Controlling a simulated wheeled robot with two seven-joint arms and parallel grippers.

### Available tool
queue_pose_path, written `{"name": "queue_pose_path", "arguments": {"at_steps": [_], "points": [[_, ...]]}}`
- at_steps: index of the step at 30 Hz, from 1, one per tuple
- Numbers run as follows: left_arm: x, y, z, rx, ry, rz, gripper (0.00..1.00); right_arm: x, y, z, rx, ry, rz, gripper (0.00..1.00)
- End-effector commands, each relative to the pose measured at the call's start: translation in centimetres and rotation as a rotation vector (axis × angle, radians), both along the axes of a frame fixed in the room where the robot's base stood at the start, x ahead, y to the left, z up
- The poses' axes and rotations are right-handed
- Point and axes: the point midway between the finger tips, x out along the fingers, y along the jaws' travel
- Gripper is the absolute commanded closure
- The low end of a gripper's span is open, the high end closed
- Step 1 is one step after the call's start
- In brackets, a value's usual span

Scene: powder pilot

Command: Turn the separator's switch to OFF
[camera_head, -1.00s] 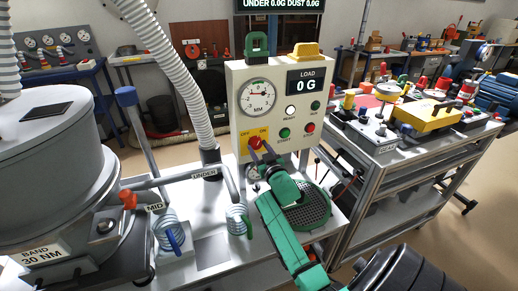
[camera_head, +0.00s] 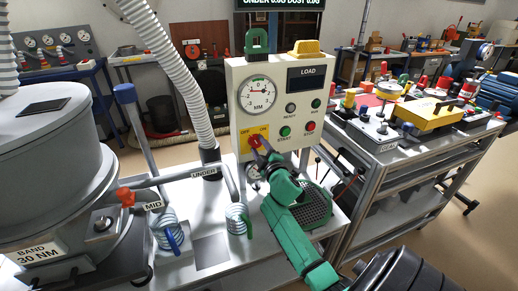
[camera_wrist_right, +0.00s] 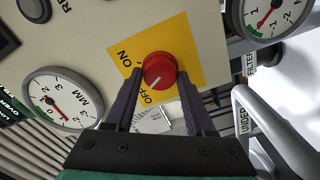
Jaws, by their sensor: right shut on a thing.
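The separator's red switch knob (camera_head: 253,140) sits on a yellow plate marked OFF and ON, low on the cream control box (camera_head: 236,82). My right gripper (camera_head: 262,146) reaches it from the front right. In the right wrist view the dark fingers of the gripper (camera_wrist_right: 160,78) are shut on the red knob (camera_wrist_right: 159,66), one on each side. The knob's white mark points toward the OFF label on the yellow plate (camera_wrist_right: 186,40). The LOAD display (camera_head: 306,84) is dark and the READY lamp (camera_head: 290,107) is grey. My left gripper is out of view.
A round MM gauge (camera_head: 258,94) and START (camera_head: 285,131) and STOP (camera_head: 310,127) buttons are on the same box. The separator drum (camera_head: 45,150) stands at left, with grey pipes toward the box. A side bench (camera_head: 372,152) stands at right.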

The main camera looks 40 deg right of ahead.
Motion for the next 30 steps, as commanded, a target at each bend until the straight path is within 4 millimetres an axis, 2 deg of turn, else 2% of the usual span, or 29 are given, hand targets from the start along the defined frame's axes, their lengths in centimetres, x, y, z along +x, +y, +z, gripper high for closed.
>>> {"name": "queue_pose_path", "arguments": {"at_steps": [12,28,29,30], "points": [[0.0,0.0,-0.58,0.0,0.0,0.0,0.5,0.0,0.01,-0.06,-0.195,0.069,0.0,1.0],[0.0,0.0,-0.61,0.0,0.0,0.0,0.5,0.0,0.01,-0.04,-0.223,0.079,0.0,1.0],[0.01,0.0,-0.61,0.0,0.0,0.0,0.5,0.0,0.01,-0.04,-0.223,0.079,0.0,0.42],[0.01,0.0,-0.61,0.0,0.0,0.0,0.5,0.0,0.01,-0.04,-0.223,0.079,0.0,0.26]]}}
